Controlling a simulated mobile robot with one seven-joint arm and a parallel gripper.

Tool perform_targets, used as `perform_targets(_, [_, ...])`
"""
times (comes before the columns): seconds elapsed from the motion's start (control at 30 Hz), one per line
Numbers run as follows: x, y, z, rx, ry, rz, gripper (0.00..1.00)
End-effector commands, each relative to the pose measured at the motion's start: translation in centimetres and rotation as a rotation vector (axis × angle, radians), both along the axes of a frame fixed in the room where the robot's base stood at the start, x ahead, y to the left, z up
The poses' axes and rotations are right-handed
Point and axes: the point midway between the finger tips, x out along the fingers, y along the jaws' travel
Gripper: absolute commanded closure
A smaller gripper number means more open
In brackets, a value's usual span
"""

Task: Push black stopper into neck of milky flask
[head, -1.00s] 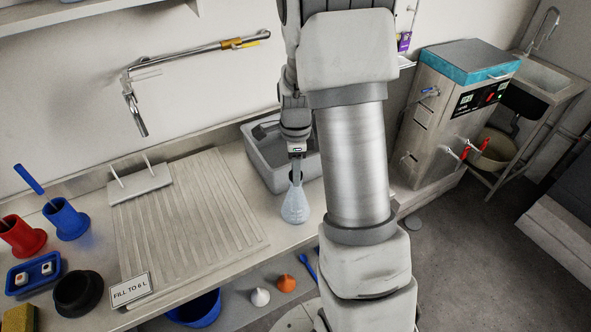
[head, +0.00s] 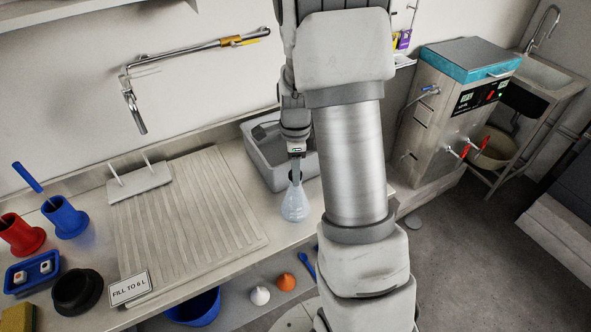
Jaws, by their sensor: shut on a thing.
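The milky flask (head: 295,206) stands upright on the counter, in front of the grey basin and right of the ribbed drainboard. My gripper (head: 296,165) points down directly above the flask's neck, its fingers shut. The black stopper is held between the fingers at the neck, but it is too small and covered to make out clearly. I cannot tell how deep it sits in the neck.
A grey basin (head: 262,154) stands close behind the flask. The counter's front edge is close to the flask. A steel apparatus (head: 440,125) stands at right.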

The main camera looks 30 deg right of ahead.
Motion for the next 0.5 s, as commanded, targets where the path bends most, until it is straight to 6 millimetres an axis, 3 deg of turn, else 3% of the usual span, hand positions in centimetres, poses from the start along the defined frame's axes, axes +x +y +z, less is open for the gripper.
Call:
perform_targets(0.37, [-0.09, 0.04, -0.28, 0.001, 0.003, 0.0, 1.0])
perform_targets(0.4, [-0.1, 0.04, -0.29, 0.001, 0.003, 0.0, 0.52])
perform_targets(0.5, [-0.13, 0.05, -0.33, 0.002, 0.005, 0.0, 0.34])
